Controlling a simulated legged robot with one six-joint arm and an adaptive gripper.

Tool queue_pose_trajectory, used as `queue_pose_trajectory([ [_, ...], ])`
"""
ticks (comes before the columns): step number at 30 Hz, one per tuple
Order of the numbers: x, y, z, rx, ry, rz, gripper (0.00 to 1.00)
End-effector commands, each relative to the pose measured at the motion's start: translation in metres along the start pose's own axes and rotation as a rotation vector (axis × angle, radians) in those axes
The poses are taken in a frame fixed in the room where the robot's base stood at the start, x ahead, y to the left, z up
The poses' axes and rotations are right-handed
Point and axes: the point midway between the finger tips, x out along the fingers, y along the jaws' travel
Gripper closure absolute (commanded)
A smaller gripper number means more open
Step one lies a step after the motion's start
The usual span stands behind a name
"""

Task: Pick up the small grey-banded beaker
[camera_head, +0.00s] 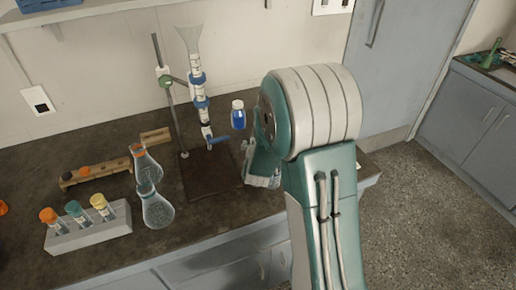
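I cannot make out a small grey-banded beaker in the head view; it may be hidden behind my arm. My gripper (261,172) is over the dark bench, just right of the stand's base plate, and is largely hidden by my own arm. Its fingers are too small and covered to tell whether they are open or hold anything. Two clear conical flasks stand left of the stand, the rear flask (146,170) with an orange rim and the front flask (157,209).
A stand (165,85) holds a glass column with blue clamps (200,88). A blue-liquid bottle (238,116) is behind my gripper. A white rack (90,233) with capped tubes stands front left, a wooden rack (95,174) behind it. The bench front (215,243) edge runs below.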

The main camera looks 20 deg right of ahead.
Motion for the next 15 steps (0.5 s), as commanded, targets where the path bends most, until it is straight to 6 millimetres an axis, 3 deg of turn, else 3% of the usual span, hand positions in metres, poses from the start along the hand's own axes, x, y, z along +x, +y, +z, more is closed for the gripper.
queue_pose_trajectory([
  [6, 0.028, 0.0, 0.001, 0.0, 0.0, 0.001, 0.0],
  [14, 0.031, 0.0, 0.0, 0.0, 0.001, 0.0, 0.0],
  [15, 0.031, 0.0, 0.0, 0.0, 0.0, 0.0, 0.18],
])
